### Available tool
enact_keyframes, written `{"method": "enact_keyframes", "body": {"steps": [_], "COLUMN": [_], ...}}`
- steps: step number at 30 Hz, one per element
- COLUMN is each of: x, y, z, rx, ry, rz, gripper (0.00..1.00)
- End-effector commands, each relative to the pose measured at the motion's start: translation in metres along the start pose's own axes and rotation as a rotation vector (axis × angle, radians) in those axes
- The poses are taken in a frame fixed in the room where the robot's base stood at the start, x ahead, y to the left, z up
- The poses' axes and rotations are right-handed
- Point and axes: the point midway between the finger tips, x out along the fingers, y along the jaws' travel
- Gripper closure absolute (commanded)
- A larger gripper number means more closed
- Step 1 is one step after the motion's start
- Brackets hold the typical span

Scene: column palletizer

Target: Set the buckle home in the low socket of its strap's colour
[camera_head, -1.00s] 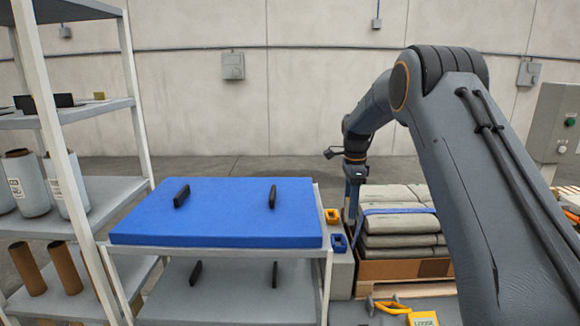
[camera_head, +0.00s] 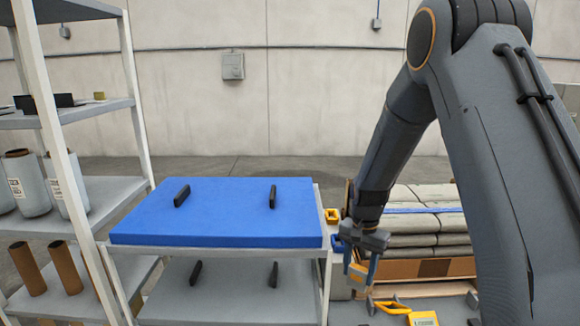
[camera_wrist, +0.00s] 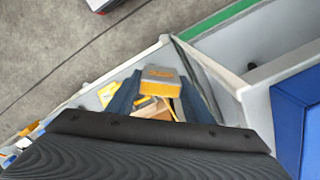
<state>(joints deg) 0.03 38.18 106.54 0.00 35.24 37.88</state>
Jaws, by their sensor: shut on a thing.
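My gripper (camera_head: 360,270) points down beside the right end of the blue-topped table. It is shut on a small yellow block with a grey face, which I take for the buckle (camera_head: 359,272). In the wrist view the buckle (camera_wrist: 160,82) sits between the two blue-grey fingers. A yellow socket (camera_head: 331,215) and a blue socket (camera_head: 338,243) stand on a grey ledge to the left of my gripper; my wrist is close to the blue one. A blue strap (camera_head: 405,210) crosses the stacked sacks. I cannot see any strap on the buckle.
The blue-topped table (camera_head: 220,225) has black handles on it. Grey sacks (camera_head: 425,226) lie on a pallet behind my gripper. A yellow-handled tool (camera_head: 388,307) and a yellow labelled box (camera_head: 423,319) lie low in front. A shelf rack (camera_head: 135,90) stands left.

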Motion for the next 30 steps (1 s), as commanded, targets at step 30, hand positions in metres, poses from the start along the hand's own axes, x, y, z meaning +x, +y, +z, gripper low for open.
{"method": "enact_keyframes", "body": {"steps": [30], "x": [0.149], "y": [0.065], "z": [0.083], "rx": [-0.662], "ry": [0.0], "rz": [0.0], "gripper": [0.78]}}
